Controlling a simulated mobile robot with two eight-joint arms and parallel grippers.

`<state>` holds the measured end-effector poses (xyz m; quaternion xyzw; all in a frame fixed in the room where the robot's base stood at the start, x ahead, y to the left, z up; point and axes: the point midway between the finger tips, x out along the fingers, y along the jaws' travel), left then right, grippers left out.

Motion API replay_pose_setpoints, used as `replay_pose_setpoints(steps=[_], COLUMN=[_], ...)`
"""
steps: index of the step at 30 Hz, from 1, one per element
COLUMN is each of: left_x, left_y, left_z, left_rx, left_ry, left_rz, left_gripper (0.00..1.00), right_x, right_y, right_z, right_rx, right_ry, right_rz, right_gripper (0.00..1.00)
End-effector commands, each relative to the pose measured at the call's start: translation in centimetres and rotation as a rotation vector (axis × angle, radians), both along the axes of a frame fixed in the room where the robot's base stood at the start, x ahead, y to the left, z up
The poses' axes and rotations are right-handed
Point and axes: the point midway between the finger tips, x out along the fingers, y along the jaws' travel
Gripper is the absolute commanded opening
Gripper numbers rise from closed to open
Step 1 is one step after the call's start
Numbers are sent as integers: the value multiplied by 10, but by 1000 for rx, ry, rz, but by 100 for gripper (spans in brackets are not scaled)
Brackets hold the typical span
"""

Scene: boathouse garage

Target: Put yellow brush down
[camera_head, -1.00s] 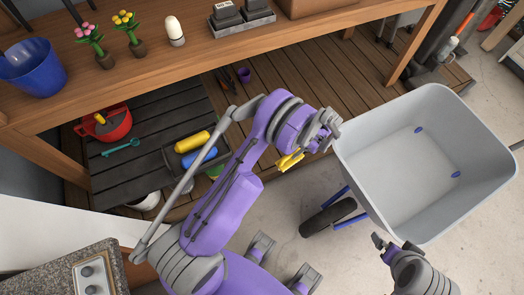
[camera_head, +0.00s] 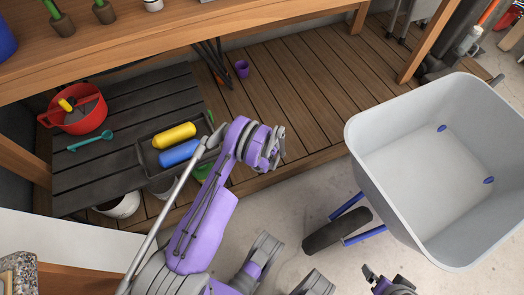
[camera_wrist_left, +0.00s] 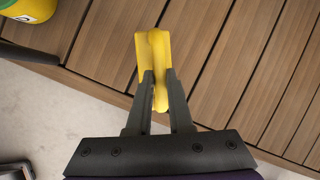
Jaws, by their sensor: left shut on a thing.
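My left gripper (camera_wrist_left: 160,90) is shut on the yellow brush (camera_wrist_left: 153,50) in the left wrist view. The brush is held between the two fingers, above the front part of the wooden slatted deck (camera_wrist_left: 225,60). In the head view my left arm comes in from the left, and the left gripper (camera_head: 276,150) is over the deck's front edge; the brush is hidden there behind the wrist. My right gripper (camera_head: 375,280) shows at the bottom edge near the wheelbarrow, with its fingers apart and nothing visible between them.
A grey wheelbarrow (camera_head: 375,165) stands at the right. A dark tray (camera_head: 150,150) holds a yellow and a blue cylinder. A red pot (camera_head: 75,110) and a teal tool (camera_head: 90,141) lie at the left. A purple cup (camera_head: 242,68) stands at the back. The deck's middle is clear.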

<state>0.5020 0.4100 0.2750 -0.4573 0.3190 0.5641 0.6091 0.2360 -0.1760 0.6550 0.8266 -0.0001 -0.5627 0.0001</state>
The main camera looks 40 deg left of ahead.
Motion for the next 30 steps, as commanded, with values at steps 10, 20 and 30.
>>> replay_pose_setpoints(steps=[10,20,30], left_x=[0,0,0], left_y=[1,2,1], left_z=[0,-14,-44], left_rx=[0,3,3], left_ry=[1,0,0], left_rz=[-10,-8,-9], left_gripper=[0,0,0], right_x=[0,2,4], right_y=[0,0,0], right_z=[0,-13,-18], right_rx=[0,0,0], right_ry=[0,1,-1], right_rz=[0,0,0], right_gripper=[100,100,100])
